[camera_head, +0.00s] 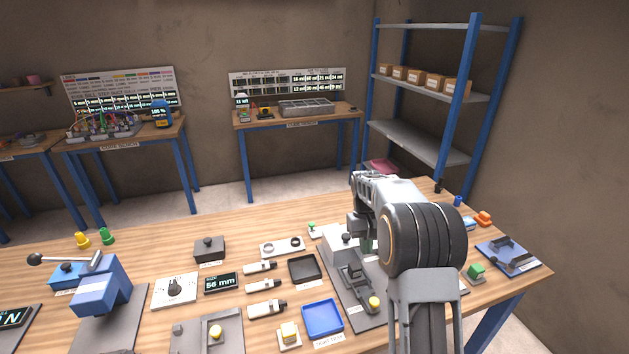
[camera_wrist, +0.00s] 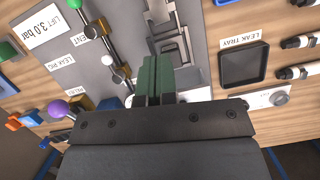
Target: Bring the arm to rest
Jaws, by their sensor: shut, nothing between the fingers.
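My gripper (camera_wrist: 154,62) points down over the grey machine plate (camera_wrist: 207,50) in the wrist view, its two dark green fingers pressed together with nothing between them. In the head view my gripper (camera_head: 367,243) is partly hidden by my arm, which reaches over the right part of the wooden workbench (camera_head: 170,240). The fingers appear above the plate's fittings; whether they touch any of them I cannot tell.
A black leak tray (camera_wrist: 243,63) lies right of the plate in the wrist view. A blue tray (camera_head: 322,318), a blue clamp-like device (camera_head: 103,290) and several small fittings crowd the bench. A blue-posted shelf (camera_head: 458,90) stands behind at the right.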

